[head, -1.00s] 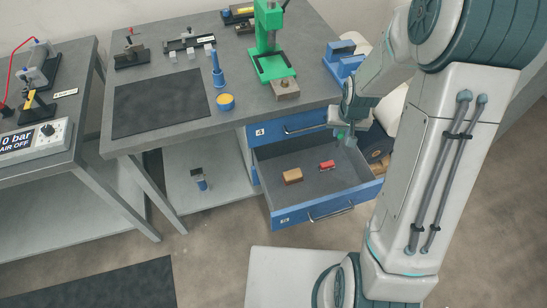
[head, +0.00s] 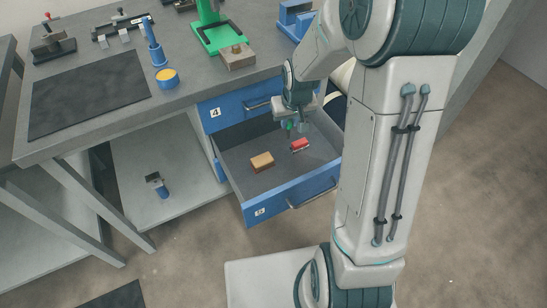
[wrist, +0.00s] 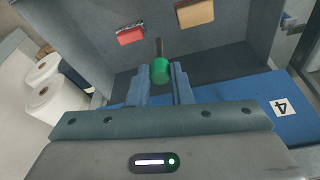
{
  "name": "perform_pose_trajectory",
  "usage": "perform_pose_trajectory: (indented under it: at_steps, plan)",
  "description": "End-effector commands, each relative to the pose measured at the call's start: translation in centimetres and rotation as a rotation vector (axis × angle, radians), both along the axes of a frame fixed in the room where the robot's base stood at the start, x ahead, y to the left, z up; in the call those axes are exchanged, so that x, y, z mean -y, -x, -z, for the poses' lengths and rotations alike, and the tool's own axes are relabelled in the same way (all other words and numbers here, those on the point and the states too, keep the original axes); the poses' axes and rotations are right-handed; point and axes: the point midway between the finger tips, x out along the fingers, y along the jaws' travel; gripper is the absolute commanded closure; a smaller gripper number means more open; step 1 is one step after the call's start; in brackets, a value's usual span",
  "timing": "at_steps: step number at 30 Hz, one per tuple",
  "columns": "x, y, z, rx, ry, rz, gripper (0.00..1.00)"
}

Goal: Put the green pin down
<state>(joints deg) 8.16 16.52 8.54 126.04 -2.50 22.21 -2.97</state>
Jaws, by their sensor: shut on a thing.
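The green pin (wrist: 159,70) is held between the fingertips of my gripper (wrist: 160,88) in the wrist view, its thin grey shank pointing away from my gripper. In the head view my gripper (head: 294,124) is at the back right of the open blue drawer (head: 300,190), with a bit of the green pin (head: 289,126) showing. Whether the pin touches the drawer floor cannot be told.
A red block (head: 299,145) and a tan wooden block (head: 262,162) lie in the drawer. Bare drawer floor shows around them. A closed drawer marked 4 (head: 240,107) is above. The grey bench (head: 130,85) carries several tools.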

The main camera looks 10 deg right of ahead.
Motion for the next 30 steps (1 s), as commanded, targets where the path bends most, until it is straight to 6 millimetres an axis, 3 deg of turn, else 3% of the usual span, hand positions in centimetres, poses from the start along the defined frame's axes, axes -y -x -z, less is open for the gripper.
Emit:
perform_pose_trajectory:
  at_steps: [1,3,14,21,30]
  plan:
    - [0.1,0.0,2.1,0.002,0.0,-0.004,1.0]
    - [0.1,0.0,3.1,0.002,0.001,-0.011,1.0]
    - [0.2,0.1,5.7,0.0,0.003,-0.032,1.0]
    - [0.2,0.1,10.0,-0.003,0.002,-0.034,1.0]
    - [0.2,0.1,12.7,-0.001,0.002,-0.033,1.0]
